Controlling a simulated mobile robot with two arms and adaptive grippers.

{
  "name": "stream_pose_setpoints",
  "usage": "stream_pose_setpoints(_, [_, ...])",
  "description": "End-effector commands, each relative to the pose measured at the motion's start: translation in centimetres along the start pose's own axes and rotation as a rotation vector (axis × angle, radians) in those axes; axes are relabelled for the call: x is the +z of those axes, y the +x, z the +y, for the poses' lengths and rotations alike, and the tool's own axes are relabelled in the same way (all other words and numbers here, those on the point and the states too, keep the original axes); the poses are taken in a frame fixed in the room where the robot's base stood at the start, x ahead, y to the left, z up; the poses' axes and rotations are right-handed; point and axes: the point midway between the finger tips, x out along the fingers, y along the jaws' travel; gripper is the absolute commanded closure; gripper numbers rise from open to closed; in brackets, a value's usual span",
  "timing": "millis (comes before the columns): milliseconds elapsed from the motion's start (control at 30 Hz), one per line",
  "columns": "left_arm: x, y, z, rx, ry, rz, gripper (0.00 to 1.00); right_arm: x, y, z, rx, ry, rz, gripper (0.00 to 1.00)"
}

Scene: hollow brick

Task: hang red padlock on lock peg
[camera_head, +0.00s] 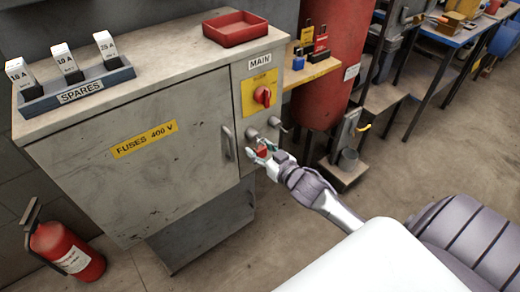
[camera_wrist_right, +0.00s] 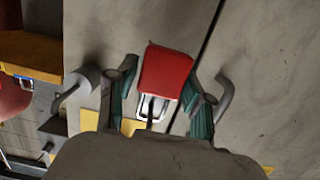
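The red padlock (camera_head: 262,152) is between the fingertips of my right gripper (camera_head: 266,148), which is shut on it. In the right wrist view the padlock's red body (camera_wrist_right: 166,72) sits between the teal finger pads (camera_wrist_right: 158,100), with its pale metal shackle (camera_wrist_right: 151,108) towards the palm. A grey peg (camera_head: 275,123) sticks out of the cabinet front below the red main switch (camera_head: 262,96); a grey peg also shows left of the fingers in the wrist view (camera_wrist_right: 82,80). Another grey stub (camera_head: 251,133) is just above the gripper. The padlock is apart from the pegs. My left gripper is out of view.
The grey cabinet (camera_head: 130,185) has a door handle (camera_head: 228,143) close left of the gripper. A red tray (camera_head: 236,30) and a spares rack (camera_head: 78,92) stand on top. A wooden shelf (camera_head: 310,73) and a red cylinder (camera_head: 335,60) are to the right.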

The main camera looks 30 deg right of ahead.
Motion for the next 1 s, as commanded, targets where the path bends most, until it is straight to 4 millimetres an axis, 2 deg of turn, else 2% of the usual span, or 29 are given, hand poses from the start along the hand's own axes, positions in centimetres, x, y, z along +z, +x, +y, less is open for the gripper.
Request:
stream_pose_setpoints(33, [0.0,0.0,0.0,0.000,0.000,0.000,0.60,0.0,0.0,0.0,0.000,0.000,0.000,0.35])
stream_pose_setpoints(67, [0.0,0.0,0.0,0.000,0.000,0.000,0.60,0.0,0.0,0.0,0.000,0.000,0.000,0.31])
stream_pose_setpoints(333, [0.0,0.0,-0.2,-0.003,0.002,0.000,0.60,0.1,0.0,0.0,0.000,0.000,-0.001,0.31])
stream_pose_setpoints(467, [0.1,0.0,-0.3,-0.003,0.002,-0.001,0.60,0.2,-0.7,0.0,0.000,0.000,-0.003,0.31])
stream_pose_setpoints(567, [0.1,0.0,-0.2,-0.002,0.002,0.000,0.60,0.2,-2.2,0.0,0.000,0.000,-0.004,0.31])
stream_pose_setpoints(900, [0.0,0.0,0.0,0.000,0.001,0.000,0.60,0.2,-9.2,0.0,0.000,0.001,-0.004,0.31])
stream_pose_setpoints(1000, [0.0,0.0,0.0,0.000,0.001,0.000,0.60,0.1,-10.6,0.0,0.000,0.001,-0.002,0.31])
